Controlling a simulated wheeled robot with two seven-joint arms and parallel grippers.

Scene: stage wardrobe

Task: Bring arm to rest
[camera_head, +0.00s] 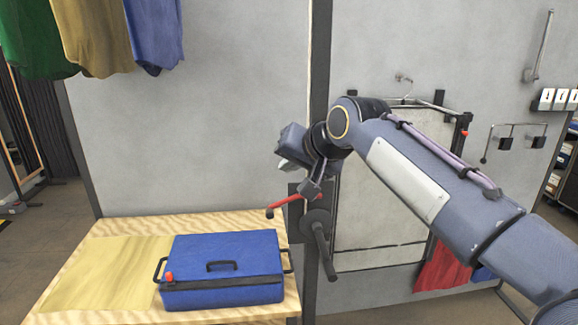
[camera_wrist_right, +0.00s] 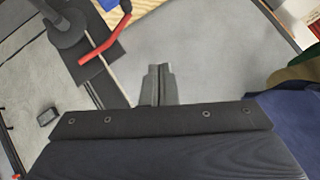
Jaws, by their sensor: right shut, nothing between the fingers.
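My right arm comes in from the right in the head view and reaches across in front of the grey wall. Its gripper (camera_head: 283,161) points left, above the right end of the wooden table. In the right wrist view the fingers of my right gripper (camera_wrist_right: 158,72) are together with nothing between them. A red lever (camera_head: 290,205) on a dark mount sits just below the gripper, apart from it as far as I can tell; it also shows in the right wrist view (camera_wrist_right: 105,45). My left gripper is not in view.
A blue case (camera_head: 225,254) with black handles stands on the wooden table (camera_head: 75,262) beside a yellow cloth (camera_head: 98,285). Green, tan and blue garments (camera_head: 95,35) hang at the upper left. A black handle (camera_head: 320,245) hangs below the lever. The wall above the table is clear.

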